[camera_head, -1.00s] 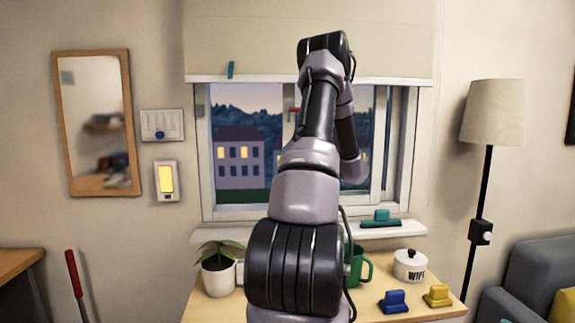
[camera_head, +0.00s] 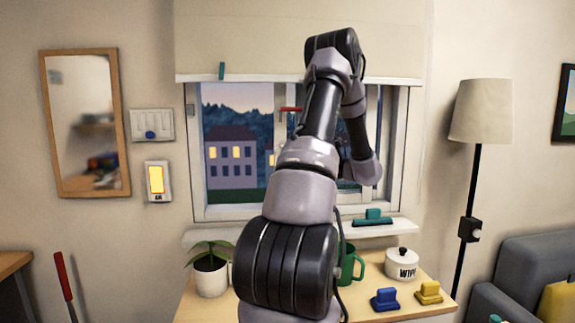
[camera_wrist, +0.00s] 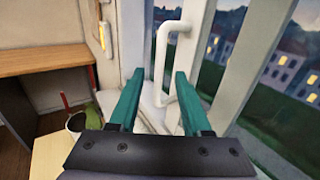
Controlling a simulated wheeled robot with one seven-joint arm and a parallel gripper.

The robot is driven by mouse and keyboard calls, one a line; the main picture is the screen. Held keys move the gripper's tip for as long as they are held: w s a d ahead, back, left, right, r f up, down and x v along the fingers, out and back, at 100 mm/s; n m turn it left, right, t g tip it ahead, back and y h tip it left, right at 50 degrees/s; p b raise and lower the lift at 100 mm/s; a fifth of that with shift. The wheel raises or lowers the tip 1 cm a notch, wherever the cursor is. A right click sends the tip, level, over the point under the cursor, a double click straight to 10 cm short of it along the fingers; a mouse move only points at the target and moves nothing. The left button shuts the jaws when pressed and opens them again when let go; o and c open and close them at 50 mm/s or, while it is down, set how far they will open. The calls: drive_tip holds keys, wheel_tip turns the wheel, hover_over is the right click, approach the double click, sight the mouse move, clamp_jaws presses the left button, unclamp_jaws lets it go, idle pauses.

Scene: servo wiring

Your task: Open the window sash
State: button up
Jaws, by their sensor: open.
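The window (camera_head: 235,212) has a white frame and stands at the back centre in the head view, partly hidden by my arm. A red lever (camera_head: 291,109) lies level on its middle upright. In the wrist view, a white bar handle (camera_wrist: 161,62) stands on a white sash frame (camera_wrist: 192,50). My gripper (camera_wrist: 160,76) has two teal fingers, open with nothing held. In that picture the handle shows beyond and between the fingertips; I see no clear contact. In the head view my gripper is hidden behind my arm.
Below the sill (camera_head: 400,228), a table holds a potted plant (camera_head: 212,270), green mug (camera_head: 352,266), white pot (camera_head: 402,265), and blue (camera_head: 385,300) and yellow (camera_head: 429,292) pieces. A teal squeegee-like tool (camera_head: 373,217) lies on the sill. A blind (camera_head: 230,40) hangs above.

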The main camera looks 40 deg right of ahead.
drive_tip(key=v, duration=0.4)
idle(0.5)
drive_tip(key=w+a+r+n+g+y, duration=0.1)
drive_tip(key=a+r+n+g, duration=0.2)
drive_tip(key=a, duration=0.6)
drive_tip(key=w+a+r+n+g+y, duration=0.15)
drive_tip(key=a+n+g, duration=0.3)
drive_tip(key=a, duration=0.55)
drive_tip(key=a+r+n+g+y, duration=0.1)
drive_tip(key=a+r+n+g, duration=0.15)
drive_tip(key=a+n, duration=0.45)
drive_tip(key=s+a+r+n+h, duration=0.2)
drive_tip(key=s+a+n+h, duration=0.2)
drive_tip(key=a, duration=0.5)
drive_tip(key=s+a+r+n+h, duration=0.2)
drive_tip(key=s+a+n+h, duration=0.2)
drive_tip(key=s+a+n, duration=0.5)
drive_tip(key=shift+s+a+t, duration=0.25)
drive_tip(key=shift+a+t, duration=0.05)
drive_tip(key=shift+a, duration=0.4)
